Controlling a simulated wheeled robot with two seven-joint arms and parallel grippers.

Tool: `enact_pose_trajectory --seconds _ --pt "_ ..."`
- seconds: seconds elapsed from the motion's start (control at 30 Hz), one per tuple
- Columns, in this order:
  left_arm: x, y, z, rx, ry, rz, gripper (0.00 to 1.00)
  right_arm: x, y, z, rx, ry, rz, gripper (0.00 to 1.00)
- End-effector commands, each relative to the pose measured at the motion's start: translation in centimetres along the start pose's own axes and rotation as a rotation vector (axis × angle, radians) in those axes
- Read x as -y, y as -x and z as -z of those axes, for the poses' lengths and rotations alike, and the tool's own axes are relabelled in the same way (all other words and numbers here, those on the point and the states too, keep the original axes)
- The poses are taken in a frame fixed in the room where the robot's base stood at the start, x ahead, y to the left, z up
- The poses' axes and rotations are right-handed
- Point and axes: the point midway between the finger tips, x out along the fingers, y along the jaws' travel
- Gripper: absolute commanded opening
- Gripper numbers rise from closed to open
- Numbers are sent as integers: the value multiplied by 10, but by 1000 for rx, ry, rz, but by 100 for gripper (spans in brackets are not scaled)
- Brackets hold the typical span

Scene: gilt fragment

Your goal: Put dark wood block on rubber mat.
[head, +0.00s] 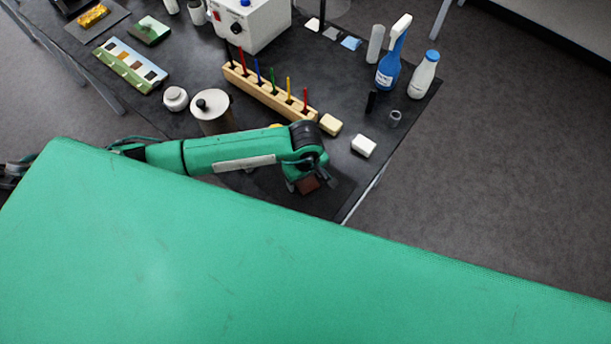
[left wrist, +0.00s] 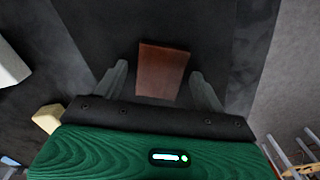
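The dark wood block (head: 309,185) is reddish brown and shows just below my left gripper (head: 312,183) in the head view, partly hidden by it. In the left wrist view the block (left wrist: 162,72) lies between the two grey fingers of the left gripper (left wrist: 161,80), with a gap on each side. The fingers are apart and do not touch it. The block lies over a darker area, which looks like the rubber mat (head: 319,206), near the table's front corner. I cannot tell whether it rests on it. My right gripper is in neither view.
A white block (head: 363,146) and a pale yellow block (head: 330,124) lie behind the gripper. A wooden rack (head: 262,92) with coloured sticks stands farther back. A blue spray bottle (head: 391,65) and a white bottle (head: 424,75) stand near the right edge.

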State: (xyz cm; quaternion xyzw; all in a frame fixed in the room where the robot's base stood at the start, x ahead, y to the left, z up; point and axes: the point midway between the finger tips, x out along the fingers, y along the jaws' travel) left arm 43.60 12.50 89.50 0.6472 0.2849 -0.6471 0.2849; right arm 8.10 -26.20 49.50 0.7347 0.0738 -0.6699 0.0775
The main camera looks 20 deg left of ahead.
Motion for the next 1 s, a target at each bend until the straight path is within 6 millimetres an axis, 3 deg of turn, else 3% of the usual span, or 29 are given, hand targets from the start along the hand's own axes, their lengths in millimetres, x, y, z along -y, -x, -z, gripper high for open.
enact_pose_trajectory --seconds 0.33,0.4,0.8,1.0 --pt "0 5 0 0 0 0 71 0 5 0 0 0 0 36" --pt "-1 9 1 -1 0 -3 71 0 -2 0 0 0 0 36" --pt "-1 88 1 -2 -2 -5 71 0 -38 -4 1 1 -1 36" --pt "-1 114 0 -1 0 -2 71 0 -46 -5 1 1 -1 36"
